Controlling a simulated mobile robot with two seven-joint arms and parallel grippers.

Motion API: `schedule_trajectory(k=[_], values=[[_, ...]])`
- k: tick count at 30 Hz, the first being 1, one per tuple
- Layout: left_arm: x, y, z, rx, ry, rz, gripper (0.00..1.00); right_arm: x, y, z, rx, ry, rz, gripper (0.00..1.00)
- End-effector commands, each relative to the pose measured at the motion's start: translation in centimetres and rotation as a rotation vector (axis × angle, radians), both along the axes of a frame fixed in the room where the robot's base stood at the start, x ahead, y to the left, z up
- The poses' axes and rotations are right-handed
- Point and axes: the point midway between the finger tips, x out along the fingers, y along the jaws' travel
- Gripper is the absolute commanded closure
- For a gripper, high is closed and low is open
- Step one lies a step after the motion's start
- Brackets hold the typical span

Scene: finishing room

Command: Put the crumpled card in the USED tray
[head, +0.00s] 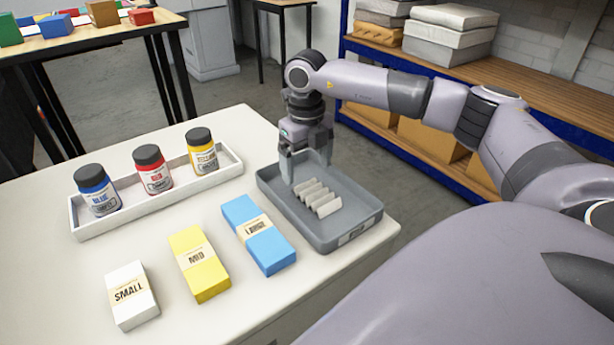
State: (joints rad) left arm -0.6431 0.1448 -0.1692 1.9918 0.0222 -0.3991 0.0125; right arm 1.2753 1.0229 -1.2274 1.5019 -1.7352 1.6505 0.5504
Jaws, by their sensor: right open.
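The crumpled card (318,198), an off-white piece folded in zigzag ridges, lies inside the grey tray (331,243) at the right side of the table. The tray has a small label on its front wall, too small to read surely. My right gripper (307,172) is open over the back left part of the tray, its fingers pointing down just behind the card. It appears to hold nothing, and whether a finger touches the card I cannot tell. My left gripper is not in view.
A white tray (158,200) holds blue, red and yellow jars. White SMALL (131,304), yellow MID (199,282) and blue LARGE (268,252) packs lie in front. A blue-framed shelf (480,75) stands behind; a table with coloured blocks (80,38) is back left.

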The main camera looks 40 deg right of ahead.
Motion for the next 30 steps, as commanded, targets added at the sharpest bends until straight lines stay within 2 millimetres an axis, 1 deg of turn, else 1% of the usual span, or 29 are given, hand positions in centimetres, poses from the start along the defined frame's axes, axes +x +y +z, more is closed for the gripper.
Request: schedule_trajectory(k=[1,6,9,12,17,30], values=[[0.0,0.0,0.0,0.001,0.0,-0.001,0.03,0.1,0.0,1.3,0.0,-0.005,0.0,0.12],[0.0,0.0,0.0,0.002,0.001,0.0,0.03,0.1,0.1,4.7,0.001,-0.003,0.0,0.12],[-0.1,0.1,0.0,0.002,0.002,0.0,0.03,0.0,0.0,6.2,0.0,-0.002,0.0,0.12],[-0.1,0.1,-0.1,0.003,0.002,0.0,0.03,0.0,0.0,7.0,0.0,-0.001,-0.001,0.12],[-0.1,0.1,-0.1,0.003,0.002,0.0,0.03,0.0,0.0,7.5,0.0,0.0,-0.001,0.12],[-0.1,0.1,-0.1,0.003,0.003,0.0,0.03,0.0,0.0,7.5,-0.001,0.001,0.0,0.12]])
